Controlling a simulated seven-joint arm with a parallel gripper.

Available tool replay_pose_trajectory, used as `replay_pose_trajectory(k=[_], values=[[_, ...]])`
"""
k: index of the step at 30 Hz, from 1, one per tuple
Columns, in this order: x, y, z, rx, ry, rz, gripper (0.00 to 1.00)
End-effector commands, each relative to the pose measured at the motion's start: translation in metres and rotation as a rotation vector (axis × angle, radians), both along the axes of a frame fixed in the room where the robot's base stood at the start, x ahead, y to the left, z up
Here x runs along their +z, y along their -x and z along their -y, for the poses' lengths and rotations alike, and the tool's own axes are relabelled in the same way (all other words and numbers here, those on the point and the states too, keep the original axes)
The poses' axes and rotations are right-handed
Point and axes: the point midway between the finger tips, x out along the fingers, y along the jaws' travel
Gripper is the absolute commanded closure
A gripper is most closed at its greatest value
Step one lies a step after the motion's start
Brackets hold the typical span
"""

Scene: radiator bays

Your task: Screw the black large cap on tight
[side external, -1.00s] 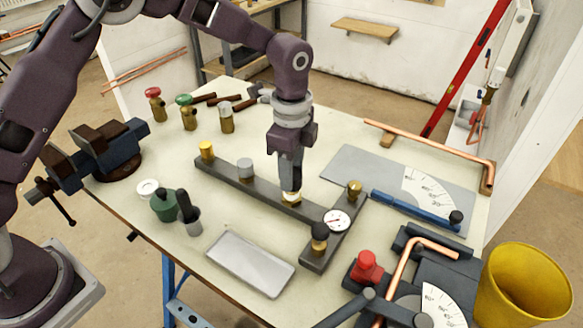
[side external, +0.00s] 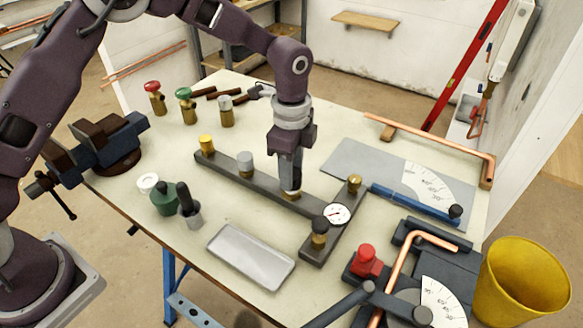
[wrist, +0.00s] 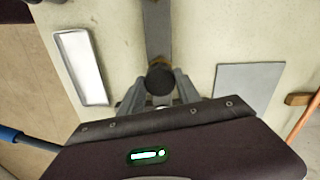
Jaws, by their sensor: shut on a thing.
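The black large cap (wrist: 160,78) shows in the wrist view as a dark round disc between the fingers of my gripper (wrist: 160,90). My gripper (side external: 290,190) is shut on it and points straight down over the dark grey bar (side external: 232,172). A little brass (side external: 291,196) shows just under the fingertips in the side view, where the cap itself is hidden by the fingers. Whether the cap is fully seated on the brass cannot be told.
A yellow-topped fitting (side external: 206,144) and a grey-capped one (side external: 246,163) stand on the bar to the left. A round gauge (side external: 337,214), a black-topped brass fitting (side external: 319,232) and a brass fitting (side external: 354,183) stand to the right. A metal tray (side external: 250,257) lies in front.

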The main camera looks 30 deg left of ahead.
Motion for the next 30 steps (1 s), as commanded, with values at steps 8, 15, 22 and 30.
replay_pose_trajectory(k=[8, 15, 22, 30], values=[[0.000, 0.000, 0.000, 0.000, 0.000, 0.001, 0.35], [0.003, 0.000, 0.000, 0.000, 0.001, 0.002, 0.35], [0.046, -0.001, 0.000, -0.001, 0.001, 0.005, 0.35], [0.072, 0.000, 0.000, -0.001, 0.001, 0.001, 0.35]])
